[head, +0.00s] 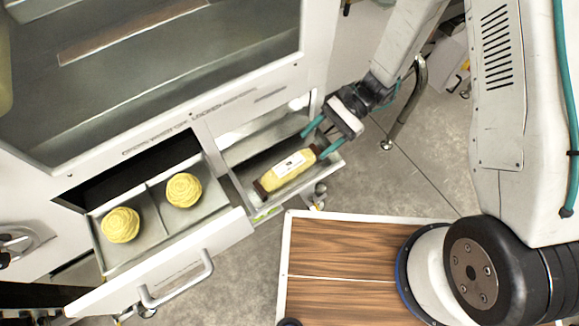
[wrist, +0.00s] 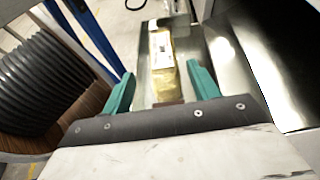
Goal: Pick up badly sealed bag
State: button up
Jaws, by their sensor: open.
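A yellow bag with a white label and dark ends (head: 287,172) lies in a shallow metal tray (head: 247,187) at the middle of the head view. It also shows in the wrist view (wrist: 162,55), lying lengthwise ahead of my gripper. My gripper (head: 322,138) has teal fingers and is open at the bag's upper right end. In the wrist view my gripper (wrist: 160,88) has one finger on each side of the bag's near end, with visible gaps. The bag's nearest end is partly hidden by the gripper body. I cannot tell the seal's condition.
An open drawer (head: 232,228) with two round yellow bundles (head: 121,225) (head: 184,190) stands left of the tray. The cabinet wall (head: 318,60) rises behind the tray. A wood-topped surface (head: 340,262) lies in front.

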aim_at(298, 159)
jog(key=shift+s+a+f, duration=0.15)
jog(key=shift+f, duration=0.3)
jog(key=shift+s+a+f, duration=0.15)
jog(key=shift+f, duration=0.3)
jog(key=x, duration=0.7)
jog(key=shift+a, duration=0.4)
jog(key=c, duration=0.9)
jog(key=shift+r, duration=0.15)
